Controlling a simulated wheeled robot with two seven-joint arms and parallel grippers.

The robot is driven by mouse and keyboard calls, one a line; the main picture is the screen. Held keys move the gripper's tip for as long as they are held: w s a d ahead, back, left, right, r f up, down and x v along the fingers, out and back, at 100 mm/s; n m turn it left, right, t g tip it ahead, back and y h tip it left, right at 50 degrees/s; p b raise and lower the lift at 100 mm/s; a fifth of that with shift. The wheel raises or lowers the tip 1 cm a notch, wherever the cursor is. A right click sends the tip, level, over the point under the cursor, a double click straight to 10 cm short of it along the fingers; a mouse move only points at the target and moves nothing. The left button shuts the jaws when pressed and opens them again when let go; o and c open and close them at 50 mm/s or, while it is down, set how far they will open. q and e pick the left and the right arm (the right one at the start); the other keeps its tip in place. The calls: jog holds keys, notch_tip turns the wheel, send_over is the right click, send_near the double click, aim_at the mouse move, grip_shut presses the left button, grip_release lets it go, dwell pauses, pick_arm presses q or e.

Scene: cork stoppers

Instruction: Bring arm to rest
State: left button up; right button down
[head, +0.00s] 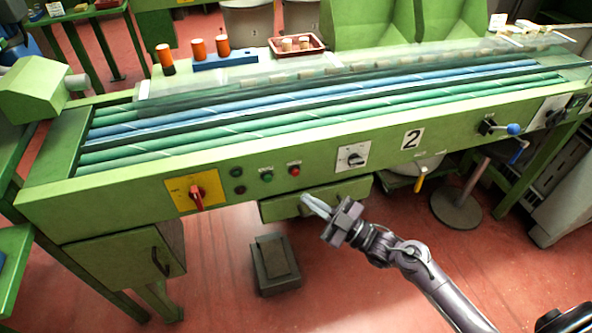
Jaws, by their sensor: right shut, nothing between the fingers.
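My right gripper (316,206) is in the head view, below the front panel of a long green machine (230,165). Its arm comes in from the lower right. The fingers are together and empty, pointing up and to the left in front of a green drawer (345,193). My left gripper is not in the picture. Several pale cork stoppers (287,44) are in a red tray (310,50) on the machine's far side.
The machine's front carries a red switch on a yellow plate (195,193), a dial (353,156) and blue-knobbed levers (513,129). A grey pedal box (275,262) stands on the red floor (330,285). A round stool base (457,205) is at right. Orange-topped cylinders (197,48) stand behind.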

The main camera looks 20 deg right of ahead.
jog(key=shift+f, duration=0.15)
dwell(0.6)
